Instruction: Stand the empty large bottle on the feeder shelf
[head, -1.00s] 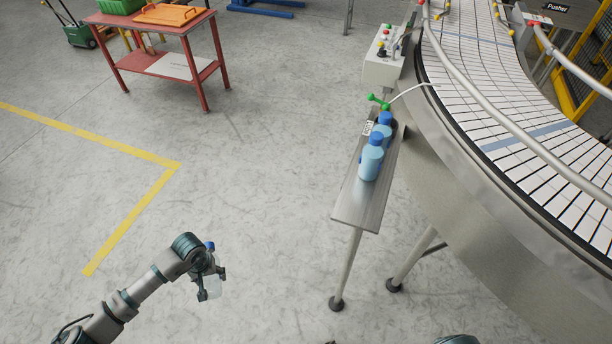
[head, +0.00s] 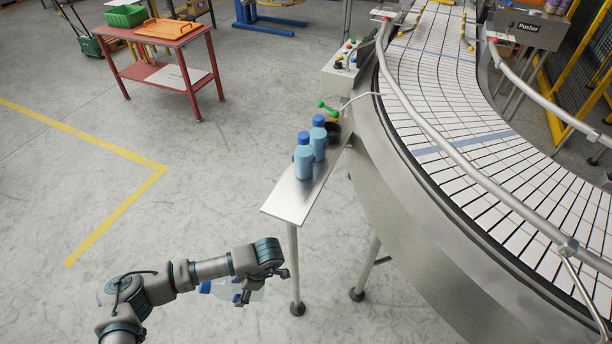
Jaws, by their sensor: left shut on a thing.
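The clear large bottle with a blue cap (head: 222,289) is in my left gripper (head: 246,292), which is shut on it. The bottle looks tilted, its cap toward the left, and my arm and fingers hide part of it. The feeder shelf (head: 285,204) is a narrow metal plate on legs beside the conveyor. My left gripper is left of and below the shelf's near end in the head view, apart from it. The shelf's near end is bare. My right gripper is not in view.
A curved conveyor (head: 470,150) with a rail fills the right. A control box (head: 346,68) stands behind the shelf. A red table (head: 165,72) is far left. The floor between is clear.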

